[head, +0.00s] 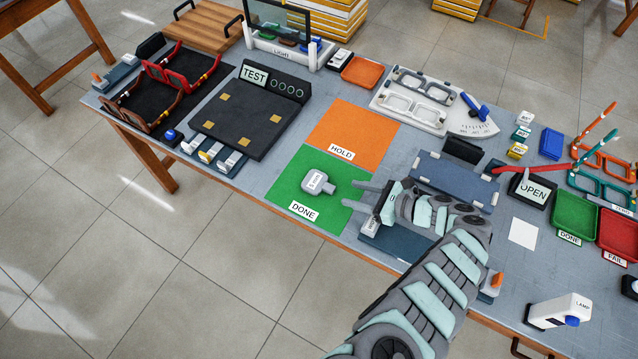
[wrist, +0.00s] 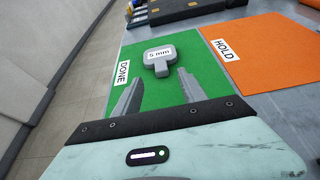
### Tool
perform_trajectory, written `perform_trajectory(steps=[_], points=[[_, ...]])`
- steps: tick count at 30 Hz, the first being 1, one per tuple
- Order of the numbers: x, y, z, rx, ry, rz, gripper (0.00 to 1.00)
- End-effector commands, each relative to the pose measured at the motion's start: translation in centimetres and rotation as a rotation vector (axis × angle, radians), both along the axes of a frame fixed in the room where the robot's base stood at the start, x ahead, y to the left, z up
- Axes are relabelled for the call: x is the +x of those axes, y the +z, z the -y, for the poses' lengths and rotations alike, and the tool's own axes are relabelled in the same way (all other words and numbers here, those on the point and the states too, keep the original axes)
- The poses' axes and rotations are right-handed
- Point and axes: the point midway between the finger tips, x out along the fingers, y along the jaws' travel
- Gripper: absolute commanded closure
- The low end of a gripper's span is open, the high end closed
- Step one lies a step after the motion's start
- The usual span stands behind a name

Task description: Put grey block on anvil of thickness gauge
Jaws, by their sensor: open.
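The grey block (head: 316,183), labelled "5 mm", lies on the green DONE mat (head: 290,190), with a short stub pointing toward my gripper. It also shows in the wrist view (wrist: 158,53), just beyond the fingertips. My gripper (head: 349,194) is open and empty, its two fingers pointing at the block from the right in the head view. In the wrist view the fingers (wrist: 158,88) are spread over the green mat, apart from the block. I cannot pick out the thickness gauge or its anvil for sure; a dark blue base (head: 388,243) is partly hidden under my gripper and arm.
The orange HOLD mat (head: 350,128) adjoins the green one. A black TEST board (head: 245,115) stands to the left. A blue rack (head: 455,180) and an OPEN display (head: 533,191) stand to the right. The table's front edge is close to the DONE mat.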

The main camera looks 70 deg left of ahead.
Motion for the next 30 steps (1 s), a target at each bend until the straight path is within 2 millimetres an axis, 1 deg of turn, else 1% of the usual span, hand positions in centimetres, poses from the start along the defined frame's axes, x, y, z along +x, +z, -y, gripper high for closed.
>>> perform_trajectory(steps=[1, 3, 8, 16, 19, 24, 26, 30], points=[[-0.5, -0.3, -0.6, 0.0, 0.002, -0.001, 0.51], [-0.9, -0.6, -1.2, 0.0, 0.0, 0.001, 0.51], [-1.5, -1.1, -2.0, 0.0, -0.002, 0.003, 0.51], [-3.8, -2.7, -4.8, 0.0, -0.001, 0.002, 0.51], [-4.0, -2.9, -5.3, 0.001, -0.003, 0.005, 0.51], [-4.0, -2.8, -5.3, 0.0, -0.004, 0.005, 0.51], [-4.0, -2.8, -5.3, 0.0, -0.003, 0.005, 0.55], [-4.0, -2.8, -5.3, 0.0, -0.003, 0.005, 0.66]])
